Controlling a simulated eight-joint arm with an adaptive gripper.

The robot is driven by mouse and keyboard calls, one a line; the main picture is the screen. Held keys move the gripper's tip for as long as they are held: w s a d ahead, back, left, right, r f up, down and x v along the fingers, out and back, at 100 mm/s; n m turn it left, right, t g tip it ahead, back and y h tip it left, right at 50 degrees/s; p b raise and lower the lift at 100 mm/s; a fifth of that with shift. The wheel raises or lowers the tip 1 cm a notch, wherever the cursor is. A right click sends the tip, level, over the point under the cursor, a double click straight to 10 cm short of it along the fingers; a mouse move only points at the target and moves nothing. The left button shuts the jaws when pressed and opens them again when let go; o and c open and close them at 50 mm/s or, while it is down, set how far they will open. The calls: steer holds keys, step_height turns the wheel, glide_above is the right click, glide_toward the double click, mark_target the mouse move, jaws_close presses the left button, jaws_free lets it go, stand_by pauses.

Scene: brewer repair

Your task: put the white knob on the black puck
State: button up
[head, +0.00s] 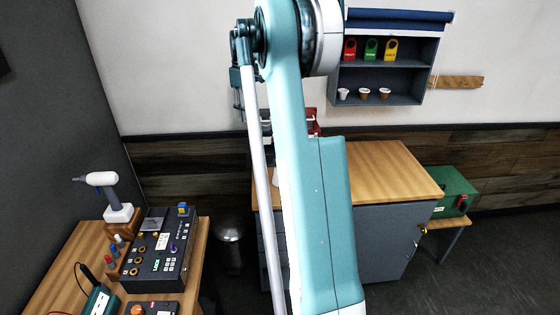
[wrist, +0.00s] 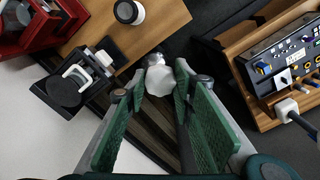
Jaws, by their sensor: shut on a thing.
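My gripper (wrist: 158,78) shows in the wrist view with its two green fingers closed on the white knob (wrist: 160,82), a rounded white piece between the fingertips. A flat black round piece (wrist: 62,92), which looks like the black puck, lies to the left on a dark stand, with a white curved piece (wrist: 77,74) beside it. The knob is apart from it, to its right in the picture. In the head view my arm hides the gripper and most of the work area.
The wooden bench top (head: 385,170) is largely clear on its right side. A dark control box (head: 160,245) sits on the left table near a white drill-like tool (head: 103,180). A red toolbox (wrist: 28,30) and a white-rimmed dark round item (wrist: 127,11) stand near the stand.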

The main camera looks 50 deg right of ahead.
steer(key=s+d+m, duration=0.2)
steer(key=s+d, duration=0.7)
steer(key=d, duration=0.3)
step_height(320, 180, down, 11)
steer(key=shift+w+a, duration=0.2)
steer(key=shift+a, duration=0.2)
steer(key=shift+f, duration=0.1)
steer(key=shift+f, duration=3.05)
steer(key=shift+f, duration=0.1)
steer(key=shift+f+p, duration=0.3)
steer(key=shift+f, duration=1.5)
steer(key=shift+f, duration=0.15)
